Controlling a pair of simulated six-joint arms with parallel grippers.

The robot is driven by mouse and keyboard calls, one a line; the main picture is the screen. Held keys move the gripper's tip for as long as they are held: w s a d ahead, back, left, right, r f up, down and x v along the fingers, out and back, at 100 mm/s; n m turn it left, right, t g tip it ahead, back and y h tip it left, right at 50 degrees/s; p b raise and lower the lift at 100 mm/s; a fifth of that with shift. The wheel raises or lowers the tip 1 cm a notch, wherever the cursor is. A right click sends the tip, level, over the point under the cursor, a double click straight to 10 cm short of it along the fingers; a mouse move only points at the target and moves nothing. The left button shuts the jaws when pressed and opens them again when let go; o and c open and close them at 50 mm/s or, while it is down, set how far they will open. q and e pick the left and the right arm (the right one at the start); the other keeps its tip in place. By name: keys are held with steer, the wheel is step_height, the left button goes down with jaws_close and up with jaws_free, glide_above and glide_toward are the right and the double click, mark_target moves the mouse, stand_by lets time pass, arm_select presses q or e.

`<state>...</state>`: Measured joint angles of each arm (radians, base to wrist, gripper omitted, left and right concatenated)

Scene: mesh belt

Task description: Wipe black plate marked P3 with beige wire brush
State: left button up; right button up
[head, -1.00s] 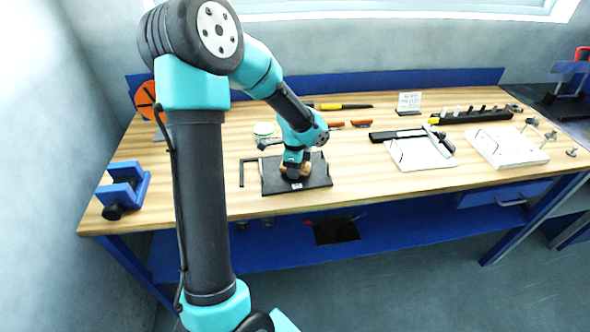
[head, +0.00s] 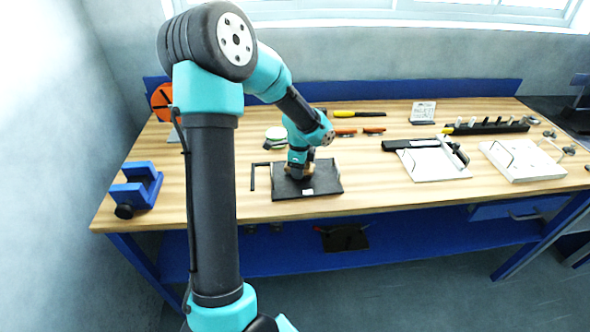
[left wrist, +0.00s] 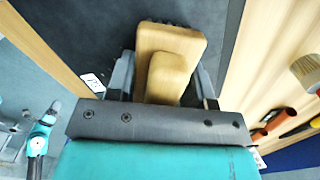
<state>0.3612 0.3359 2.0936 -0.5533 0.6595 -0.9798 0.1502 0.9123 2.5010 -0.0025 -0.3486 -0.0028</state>
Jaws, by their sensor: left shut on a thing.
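The black plate (head: 325,181) lies flat on the wooden bench, with a small white label (head: 307,191) on its front edge; the label's text is too small to read. My left gripper (head: 298,172) points down over the plate's left half. It is shut on the beige brush (left wrist: 170,60), whose wooden block and handle show between the fingers in the left wrist view. The brush is on or just above the plate; its underside is hidden. The plate's dark surface (left wrist: 85,30) also shows in the left wrist view.
A black L-shaped bar (head: 253,178) lies left of the plate. A blue vise (head: 137,188) stands at the bench's left end. White boards (head: 432,163) are to the right.

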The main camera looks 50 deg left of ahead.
arm_select(q)
steer(key=shift+w+d, duration=0.55)
steer(key=shift+w, duration=0.1)
steer(key=shift+w+r, duration=0.1)
steer(key=shift+r, duration=4.1)
steer(key=shift+f, duration=0.1)
